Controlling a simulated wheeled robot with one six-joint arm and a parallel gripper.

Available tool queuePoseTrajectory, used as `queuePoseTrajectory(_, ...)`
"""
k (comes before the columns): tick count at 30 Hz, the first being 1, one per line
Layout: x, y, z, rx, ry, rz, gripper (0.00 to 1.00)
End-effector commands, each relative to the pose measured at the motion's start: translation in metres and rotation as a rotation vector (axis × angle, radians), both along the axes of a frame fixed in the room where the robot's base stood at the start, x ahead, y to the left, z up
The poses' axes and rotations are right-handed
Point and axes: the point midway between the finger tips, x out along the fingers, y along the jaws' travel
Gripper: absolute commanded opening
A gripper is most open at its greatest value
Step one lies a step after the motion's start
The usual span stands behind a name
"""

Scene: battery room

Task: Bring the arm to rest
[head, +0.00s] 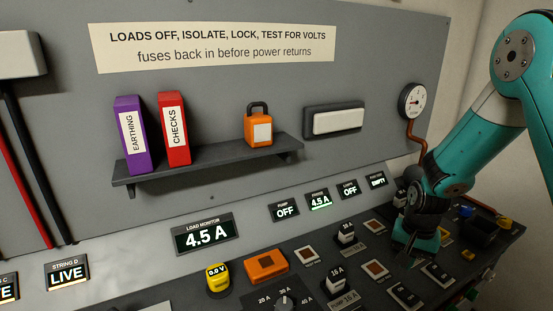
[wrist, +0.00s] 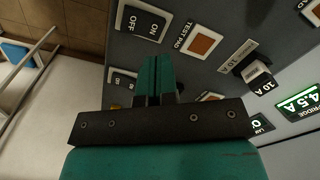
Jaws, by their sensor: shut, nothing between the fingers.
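My arm (head: 478,125) is teal and reaches down from the upper right of the head view over the right part of the sloped control panel. My gripper (head: 413,243) is low over the panel among switches and test pads. In the wrist view my gripper (wrist: 153,62) has its two teal fingers pressed together with nothing between them. An ON/OFF switch (wrist: 142,20) and a copper test pad (wrist: 201,43) lie beyond the fingertips. I cannot tell whether the fingers touch the panel.
A 10 A fuse (wrist: 258,76) stands right of the fingers. In the head view a gauge (head: 412,101) with a copper pipe is beside the arm. A shelf (head: 210,163) holds two binders and an orange padlock (head: 258,128). A yellow meter (head: 217,278) reads 0.0 V.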

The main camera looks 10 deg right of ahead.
Motion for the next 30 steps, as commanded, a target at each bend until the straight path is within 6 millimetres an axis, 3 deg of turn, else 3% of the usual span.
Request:
queuePoseTrajectory(5, -0.019, 0.071, 0.075, 0.082, -0.066, 0.27, 0.0)
queuePoseTrajectory(9, -0.068, 0.136, 0.138, 0.164, -0.124, 0.577, 0.0)
queuePoseTrajectory(12, -0.114, 0.171, 0.171, 0.213, -0.162, 0.797, 0.0)
queuePoseTrajectory(15, -0.157, 0.194, 0.194, 0.251, -0.194, 0.988, 0.0)
queuePoseTrajectory(18, -0.192, 0.206, 0.207, 0.275, -0.217, 1.131, 0.0)
queuePoseTrajectory(21, -0.212, 0.212, 0.213, 0.289, -0.231, 1.216, 0.0)
queuePoseTrajectory(30, -0.221, 0.214, 0.215, 0.295, -0.234, 1.255, 0.0)
